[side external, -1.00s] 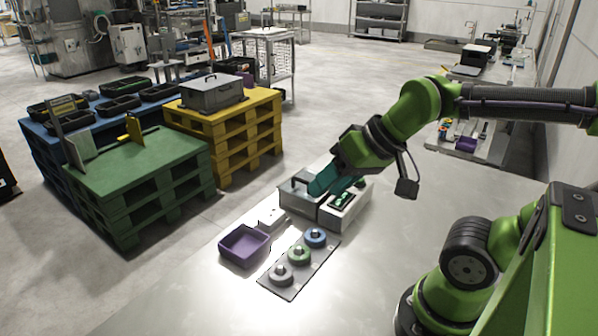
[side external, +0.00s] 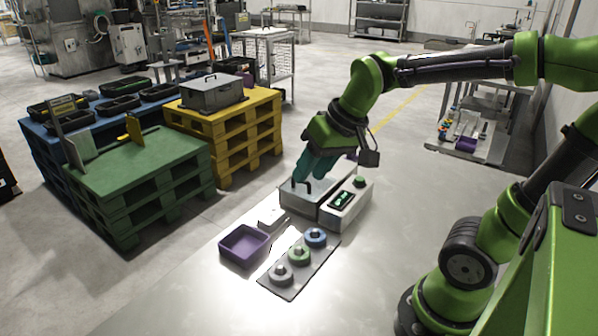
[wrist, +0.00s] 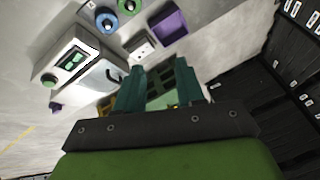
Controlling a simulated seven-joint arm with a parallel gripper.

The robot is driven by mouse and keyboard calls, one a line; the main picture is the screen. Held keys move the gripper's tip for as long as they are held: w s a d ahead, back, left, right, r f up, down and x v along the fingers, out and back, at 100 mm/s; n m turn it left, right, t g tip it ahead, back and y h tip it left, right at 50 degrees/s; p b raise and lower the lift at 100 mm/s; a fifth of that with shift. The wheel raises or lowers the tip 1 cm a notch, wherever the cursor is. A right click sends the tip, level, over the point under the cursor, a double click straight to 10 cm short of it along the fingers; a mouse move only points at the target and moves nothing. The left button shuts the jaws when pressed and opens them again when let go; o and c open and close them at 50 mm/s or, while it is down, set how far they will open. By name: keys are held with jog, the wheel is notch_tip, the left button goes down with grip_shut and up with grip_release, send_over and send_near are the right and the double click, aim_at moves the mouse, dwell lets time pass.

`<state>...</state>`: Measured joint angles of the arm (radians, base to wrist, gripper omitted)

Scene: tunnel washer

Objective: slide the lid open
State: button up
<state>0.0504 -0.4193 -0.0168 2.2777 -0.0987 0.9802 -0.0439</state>
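A grey metal box with a lid (side external: 317,203) stands on the table in the side view, beside a white control unit. Its lid (wrist: 98,84) shows pale in the wrist view, with a dark curved handle (wrist: 113,74). My gripper (side external: 305,178) is just above and behind the handle in the side view, its teal fingers pointing down. In the wrist view my gripper (wrist: 159,82) has its two fingers spread apart with nothing between them. The handle is left of the left finger, outside the gap. The fingers hide part of the box's far side.
The control unit (side external: 346,207) has a display and a green button (side external: 359,181). A purple tray (side external: 244,246), a small white block (side external: 272,216) and a plate with three ring-shaped parts (side external: 299,265) lie nearby. Pallets (side external: 140,185) stand beyond the table. The near tabletop is clear.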

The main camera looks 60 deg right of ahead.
jog(key=shift+w+d+r+n+g+h, duration=0.9)
jog(key=shift+w+d+n+g+h, duration=1.35)
jog(key=shift+w+d, duration=4.45)
jog(key=shift+g+y, duration=0.35)
jog(key=shift+y, duration=0.2)
jog(key=d+f, duration=0.1)
jog(key=f, duration=0.9)
jog(key=d+f, duration=0.1)
jog(key=f, duration=0.5)
jog(key=shift+w+d+f, duration=0.1)
jog(key=shift+w+d, duration=0.2)
grip_shut()
